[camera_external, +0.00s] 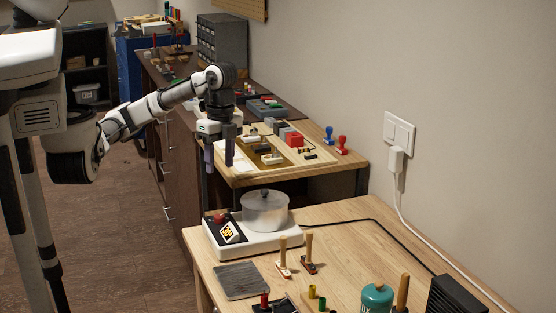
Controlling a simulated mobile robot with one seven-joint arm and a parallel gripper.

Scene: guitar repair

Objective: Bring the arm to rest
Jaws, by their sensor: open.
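My arm (150,108) reaches out from the left, its links bent and raised over the floor beside the benches. My gripper (219,156) hangs pointing down at the front left corner of the middle bench (288,177). Its two dark fingers are apart, with nothing seen between them. The fingers overlap the bench edge in the picture; I cannot tell how far they are from it.
The near bench (345,222) holds a hot plate (255,238) with a metal pot (264,211), a grey pad (241,281), stamps and a green jar (376,298). Small parts and red and blue stamps (341,144) crowd the middle bench. Floor (120,230) at left is clear.

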